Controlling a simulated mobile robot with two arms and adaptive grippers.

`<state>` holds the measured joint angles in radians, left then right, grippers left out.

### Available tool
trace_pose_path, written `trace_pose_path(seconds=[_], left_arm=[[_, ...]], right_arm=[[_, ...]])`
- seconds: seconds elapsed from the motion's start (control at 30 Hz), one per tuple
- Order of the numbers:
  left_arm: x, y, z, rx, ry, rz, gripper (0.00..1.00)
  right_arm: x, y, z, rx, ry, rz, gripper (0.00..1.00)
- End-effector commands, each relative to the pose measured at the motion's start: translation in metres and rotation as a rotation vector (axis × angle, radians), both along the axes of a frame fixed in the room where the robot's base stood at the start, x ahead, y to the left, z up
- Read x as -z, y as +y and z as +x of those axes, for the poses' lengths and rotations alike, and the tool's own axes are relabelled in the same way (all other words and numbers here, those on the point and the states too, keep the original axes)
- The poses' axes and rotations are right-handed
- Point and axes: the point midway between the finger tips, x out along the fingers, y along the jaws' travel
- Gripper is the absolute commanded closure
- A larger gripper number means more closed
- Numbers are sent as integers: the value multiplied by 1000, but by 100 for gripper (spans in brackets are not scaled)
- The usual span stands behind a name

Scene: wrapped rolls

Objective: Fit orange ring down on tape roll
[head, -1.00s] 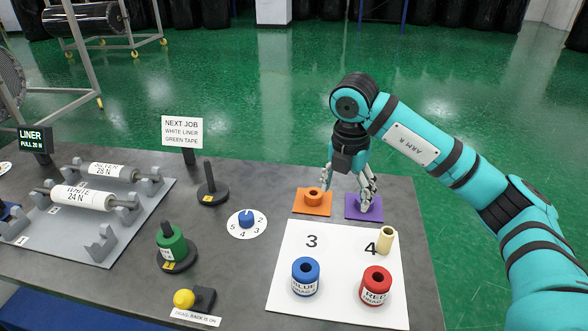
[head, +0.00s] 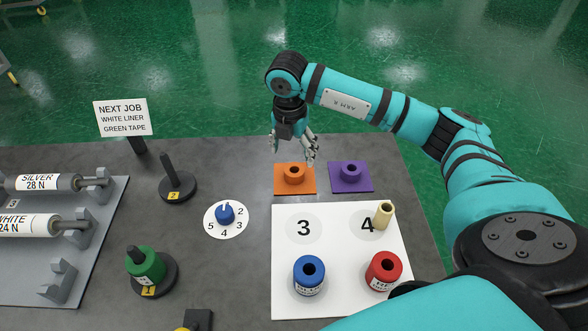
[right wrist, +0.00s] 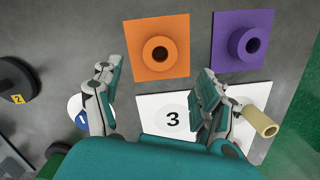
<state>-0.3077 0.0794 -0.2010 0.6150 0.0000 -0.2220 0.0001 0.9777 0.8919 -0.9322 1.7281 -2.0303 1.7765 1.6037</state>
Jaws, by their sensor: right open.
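The orange ring (head: 293,176) lies on an orange square pad (head: 281,186) at the far side of the table. It also shows in the right wrist view (right wrist: 148,54), with its dark hole facing up. My right gripper (head: 294,154) is open and empty, above and just behind the ring in the head view. In the right wrist view its spread fingers (right wrist: 155,84) are apart from the ring. A green tape roll (head: 146,268) is on the post marked 1. A blue roll (head: 309,279) and a red roll (head: 384,273) stand on the white board. My left gripper is out of view.
A purple ring (head: 350,172) on its pad lies right of the orange one. The white board (head: 338,250) carries a cream tube (head: 384,215) near the 4; spot 3 is bare. An empty post (head: 172,172), a blue dial (head: 225,214) and a roll rack stand left.

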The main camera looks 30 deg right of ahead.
Motion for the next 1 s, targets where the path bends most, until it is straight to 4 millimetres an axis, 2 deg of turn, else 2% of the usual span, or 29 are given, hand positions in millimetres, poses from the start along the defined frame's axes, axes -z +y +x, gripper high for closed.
trace_pose_path(seconds=[0.13,0.3,0.53,0.7,0.97,1.0], left_arm=[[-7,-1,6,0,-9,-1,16],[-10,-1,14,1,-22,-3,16],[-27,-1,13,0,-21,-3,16],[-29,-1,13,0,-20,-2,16],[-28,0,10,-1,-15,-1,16],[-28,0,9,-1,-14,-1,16]], right_arm=[[23,-2,1,-1,3,0,25],[34,-3,2,-1,0,0,25],[61,-8,4,-1,5,0,25],[82,-10,6,0,1,0,25],[86,-10,7,-1,-1,1,25],[85,-10,7,-1,-1,1,30]])
